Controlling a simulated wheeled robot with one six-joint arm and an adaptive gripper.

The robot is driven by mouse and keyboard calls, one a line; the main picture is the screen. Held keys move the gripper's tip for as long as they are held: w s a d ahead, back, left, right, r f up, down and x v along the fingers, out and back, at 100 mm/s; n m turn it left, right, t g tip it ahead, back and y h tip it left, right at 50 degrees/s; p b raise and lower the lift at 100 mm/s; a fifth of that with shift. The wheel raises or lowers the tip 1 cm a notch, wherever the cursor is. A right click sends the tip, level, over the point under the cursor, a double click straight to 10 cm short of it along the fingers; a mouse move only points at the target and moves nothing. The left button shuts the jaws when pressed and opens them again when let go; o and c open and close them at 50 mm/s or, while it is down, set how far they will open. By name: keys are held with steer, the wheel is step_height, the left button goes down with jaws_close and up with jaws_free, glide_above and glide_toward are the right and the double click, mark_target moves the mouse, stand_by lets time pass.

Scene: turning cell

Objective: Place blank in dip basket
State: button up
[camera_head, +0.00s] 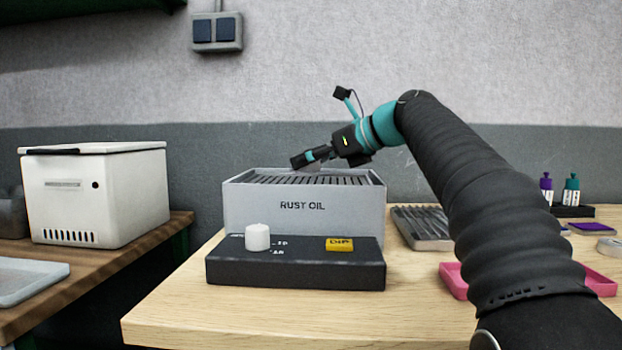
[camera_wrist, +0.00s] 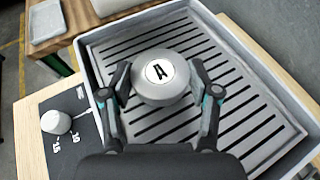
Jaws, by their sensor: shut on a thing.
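The blank is a grey round piece with a white label marked "A" (camera_wrist: 160,72), seen in the wrist view between my fingers. My gripper (camera_wrist: 160,82) is shut on it, one finger on each side. In the head view my gripper (camera_head: 308,158) is above the grey box marked RUST OIL (camera_head: 305,215), which has a slatted inside. The box's rim and slats also show in the wrist view (camera_wrist: 255,150) below the blank. Whether the blank touches the slats I cannot tell. In the head view I cannot clearly make out the blank.
A black control panel (camera_head: 225,270) with a white knob (camera_head: 257,237) and a yellow DIP button (camera_head: 339,244) stands in front of the box. A grey slotted tray (camera_head: 424,228) and a pink tray (camera_head: 453,281) lie to the right. A white appliance (camera_head: 95,195) stands on the left bench.

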steer(key=shift+f+b, duration=0.45)
steer(key=shift+f, duration=0.95)
steer(key=o, duration=1.3)
steer(key=shift+f, duration=0.15)
steer(key=shift+r, duration=0.2)
steer(key=p+v, duration=0.1)
steer(key=v, duration=1.1)
steer(key=shift+p, duration=0.3)
